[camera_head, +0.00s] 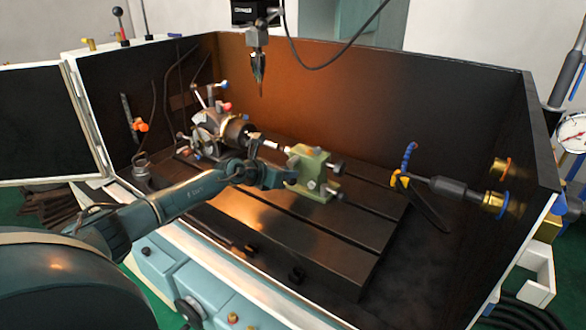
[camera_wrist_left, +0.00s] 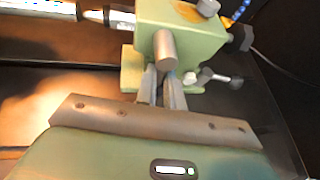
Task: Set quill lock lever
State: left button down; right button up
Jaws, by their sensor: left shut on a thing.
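The green tailstock (camera_head: 313,172) stands on the dark slotted table and fills the top middle of the left wrist view (camera_wrist_left: 185,45). My left gripper (camera_head: 288,180) is at its near left side. In the left wrist view the two fingers (camera_wrist_left: 162,88) are close together, with their tips at a grey round bar (camera_wrist_left: 165,50) that sticks out of the tailstock toward the camera. This bar seems to be the quill lock lever; the fingers are shut on it. Its far end is hidden. A small silver and black handle (camera_wrist_left: 212,77) lies just right of the fingertips. My right gripper is not in view.
The indexing chuck (camera_head: 225,130) stands left of the tailstock, with a pale shaft (camera_head: 262,142) between them. A pointed tool (camera_head: 258,70) hangs above. A black-handled tool (camera_head: 425,200) is at the right. Dark enclosure walls surround the table; its front right part (camera_head: 350,245) is clear.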

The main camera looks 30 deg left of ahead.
pick_arm(q)
jog(key=shift+s+f+m+g+p, duration=0.2)
jog(key=shift+f+m+g+p, duration=0.15)
jog(key=shift+f, duration=0.2)
jog(key=c, duration=1.6)
grip_release()
jog(key=shift+a, duration=0.1)
jog(key=shift+o, duration=1)
jog(key=shift+r, duration=0.2)
jog(key=shift+w, duration=0.1)
jog(key=shift+r, duration=0.15)
jog(key=shift+s+a+r, duration=0.2)
jog(key=shift+s+r, duration=0.05)
jog(key=shift+s, duration=0.2)
jog(key=p+v, duration=0.2)
jog(key=v, duration=1)
jog(key=shift+s+d+f, duration=0.2)
jog(key=shift+d, duration=0.05)
